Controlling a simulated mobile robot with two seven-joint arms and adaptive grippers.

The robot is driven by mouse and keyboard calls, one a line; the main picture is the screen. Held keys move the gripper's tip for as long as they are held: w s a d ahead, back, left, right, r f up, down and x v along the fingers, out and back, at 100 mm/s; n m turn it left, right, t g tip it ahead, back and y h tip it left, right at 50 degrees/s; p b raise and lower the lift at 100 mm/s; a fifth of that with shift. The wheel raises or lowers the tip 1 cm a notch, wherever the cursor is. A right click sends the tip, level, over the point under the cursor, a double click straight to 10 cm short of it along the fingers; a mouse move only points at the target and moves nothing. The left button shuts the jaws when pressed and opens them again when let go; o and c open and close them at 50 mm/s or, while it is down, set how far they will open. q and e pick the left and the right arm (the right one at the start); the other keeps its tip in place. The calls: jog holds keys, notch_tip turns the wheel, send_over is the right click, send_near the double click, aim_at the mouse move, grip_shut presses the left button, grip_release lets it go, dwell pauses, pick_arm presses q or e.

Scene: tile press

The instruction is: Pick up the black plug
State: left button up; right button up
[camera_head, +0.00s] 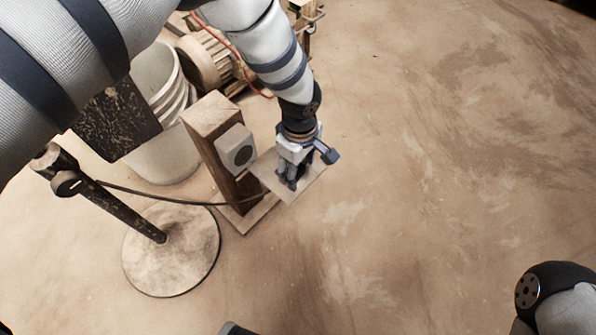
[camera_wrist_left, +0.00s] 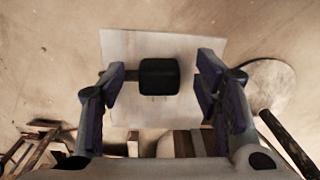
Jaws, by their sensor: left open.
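The black plug (camera_wrist_left: 158,77) is a dark block over a pale square board (camera_wrist_left: 133,48) in the left wrist view. A short dark piece sticks out from its left side toward one finger. My left gripper (camera_wrist_left: 160,92) is open, with one finger on each side of the plug and a gap visible to the right finger. In the head view my left gripper (camera_head: 289,178) points down over the pale board (camera_head: 312,188), beside the wooden post. The plug cannot be made out clearly there, behind the fingers.
A wooden post (camera_head: 213,118) with a white socket box (camera_head: 236,148) stands left of the gripper. A black cable (camera_head: 150,194) runs from near a round-based stand (camera_head: 190,262). A white bucket (camera_head: 165,158) and motor (camera_head: 207,60) are behind. The floor at right is clear.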

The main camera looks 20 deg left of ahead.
pick_arm(q)
jog(key=shift+f, duration=0.55)
jog(key=shift+r, duration=0.1)
jog(key=c, duration=1.2)
jog(key=shift+r, duration=0.1)
jog(key=shift+c, duration=0.2)
